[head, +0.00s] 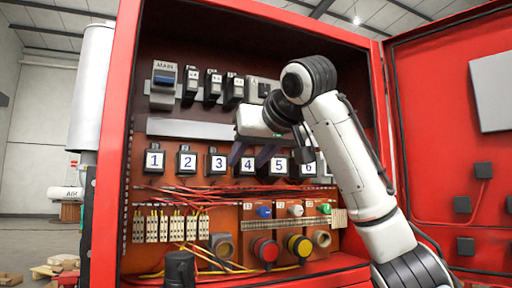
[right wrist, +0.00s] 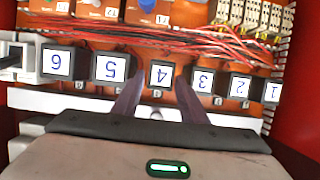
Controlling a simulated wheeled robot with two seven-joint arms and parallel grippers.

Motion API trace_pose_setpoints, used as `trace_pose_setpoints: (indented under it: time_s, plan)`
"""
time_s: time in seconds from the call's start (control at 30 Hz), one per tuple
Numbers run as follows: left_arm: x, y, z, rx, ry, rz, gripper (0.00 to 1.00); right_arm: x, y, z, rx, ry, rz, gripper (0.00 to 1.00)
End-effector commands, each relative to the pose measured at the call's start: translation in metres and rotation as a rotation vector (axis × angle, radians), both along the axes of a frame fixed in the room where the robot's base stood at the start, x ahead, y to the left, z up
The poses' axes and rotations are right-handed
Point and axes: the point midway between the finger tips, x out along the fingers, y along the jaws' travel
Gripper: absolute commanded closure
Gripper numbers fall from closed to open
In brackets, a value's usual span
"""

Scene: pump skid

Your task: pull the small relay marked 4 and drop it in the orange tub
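The small relay marked 4 (head: 247,166) sits in a row of dark numbered relays on the cabinet's back panel. In the right wrist view it shows upside down (right wrist: 160,75), in the middle of the row. My right gripper (head: 250,157) is in front of the row from above, with its fingers apart. In the right wrist view one finger is on each side of relay 4 (right wrist: 158,88), with gaps showing between fingers and relay. I cannot tell whether the fingertips reach past its face. My left gripper is not in view. I see no orange tub in either view.
Relay 3 (head: 217,165) and relay 5 (head: 277,166) stand close on either side. Red wires (head: 200,194) run below the row. Breakers (head: 213,86) are above. The red door (head: 450,130) stands open at the right, and the cabinet's red frame (head: 120,130) edges the left.

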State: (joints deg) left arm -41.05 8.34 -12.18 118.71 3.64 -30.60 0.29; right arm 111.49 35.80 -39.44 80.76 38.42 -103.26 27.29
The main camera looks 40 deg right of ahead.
Motion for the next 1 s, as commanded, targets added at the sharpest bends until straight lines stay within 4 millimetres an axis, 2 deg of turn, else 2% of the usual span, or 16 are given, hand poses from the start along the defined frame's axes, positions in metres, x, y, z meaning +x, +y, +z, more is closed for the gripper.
trace_pose_setpoints:
  time_s: [0.13, 0.43, 0.63, 0.67, 0.8, 1.0]
  plan:
    - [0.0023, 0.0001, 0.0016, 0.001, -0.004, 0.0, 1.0, 0.0092, -0.0025, -0.0039, 0.0, 0.001, 0.0, 0.61]
    - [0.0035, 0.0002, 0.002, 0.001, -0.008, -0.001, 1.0, 0.0109, -0.0028, -0.0045, 0.0, 0.0, 0.0, 0.61]
    - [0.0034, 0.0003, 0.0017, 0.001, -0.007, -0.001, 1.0, 0.0107, -0.0027, -0.0043, 0.0, 0.0, 0.0, 0.93]
    - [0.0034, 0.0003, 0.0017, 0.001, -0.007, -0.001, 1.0, 0.0107, -0.0026, -0.0043, 0.0, 0.0, 0.0, 0.74]
    - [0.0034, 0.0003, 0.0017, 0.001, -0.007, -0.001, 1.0, 0.0105, -0.0025, -0.0039, 0.0, -0.001, 0.0, 0.94]
    - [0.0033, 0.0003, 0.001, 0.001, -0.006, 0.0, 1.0, 0.0095, -0.0021, -0.0039, 0.0, -0.001, 0.001, 0.94]
